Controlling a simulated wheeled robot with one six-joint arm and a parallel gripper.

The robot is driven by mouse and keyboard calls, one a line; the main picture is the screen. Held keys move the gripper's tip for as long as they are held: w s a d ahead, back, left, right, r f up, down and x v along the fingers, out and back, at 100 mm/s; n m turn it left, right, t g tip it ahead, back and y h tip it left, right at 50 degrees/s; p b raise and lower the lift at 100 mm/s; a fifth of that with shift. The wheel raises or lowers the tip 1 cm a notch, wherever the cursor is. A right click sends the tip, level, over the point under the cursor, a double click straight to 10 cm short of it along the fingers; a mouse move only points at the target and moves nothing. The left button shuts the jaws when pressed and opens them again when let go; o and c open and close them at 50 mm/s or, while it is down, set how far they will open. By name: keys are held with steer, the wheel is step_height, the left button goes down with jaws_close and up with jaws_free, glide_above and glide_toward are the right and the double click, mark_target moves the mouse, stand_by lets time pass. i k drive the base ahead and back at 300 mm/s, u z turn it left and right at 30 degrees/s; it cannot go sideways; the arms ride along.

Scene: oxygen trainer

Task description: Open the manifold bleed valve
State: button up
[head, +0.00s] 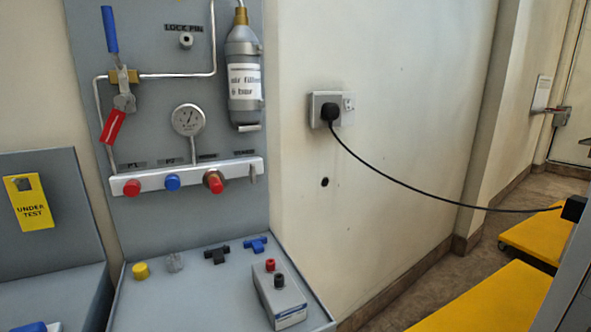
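The white manifold bar (150,181) runs across the lower part of the grey panel on the left. It carries a red knob (131,187), a blue knob (172,182) and a red knob on a brass fitting (214,182). A small grey lever or pin (253,172) stands upright at its right end. The labels above are small; only the left ones read roughly P1 and P2. I cannot tell which part is the bleed valve. A round gauge (188,120) is piped to the bar from above. My gripper is not in view.
A blue-handled valve (110,30) with a red tag (112,127) and a gas bottle (242,55) hang above. The bench below holds small fittings and a grey box (285,300). A black cable (400,190) crosses from the wall plug to the right. Yellow platforms (490,300) stand at right.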

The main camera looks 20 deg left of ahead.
mark_target(252, 172)
steer(key=k, duration=1)
steer(key=u, duration=1.45)
steer(key=i, duration=0.5)
